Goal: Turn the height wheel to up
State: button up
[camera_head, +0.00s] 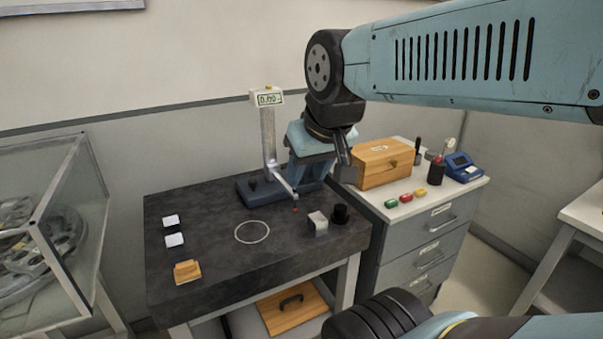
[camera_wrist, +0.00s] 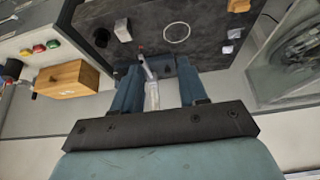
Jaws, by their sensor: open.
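The height gauge stands at the back of the dark stone table, with a dark blue base (camera_head: 262,190), a pale upright column (camera_head: 268,135) and a small display (camera_head: 267,98) on top. A thin pointer arm (camera_head: 284,183) reaches forward from the column. A small dark knob (camera_head: 253,184) shows by the base; I cannot tell if it is the height wheel. My gripper (camera_head: 308,178) is open beside the column, on its right. In the wrist view its spread fingers (camera_wrist: 160,78) have the pale column (camera_wrist: 152,95) between them in the picture; contact cannot be told.
The stone table (camera_head: 200,215) carries a metal block (camera_head: 318,224), a black cylinder (camera_head: 340,213), white pads (camera_head: 171,220) and a wooden piece (camera_head: 187,271). A drawer cabinet (camera_head: 424,240) with a wooden box (camera_head: 383,163) stands right. A glass case (camera_head: 40,250) stands left.

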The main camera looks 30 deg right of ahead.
jog(key=shift+d, duration=0.1)
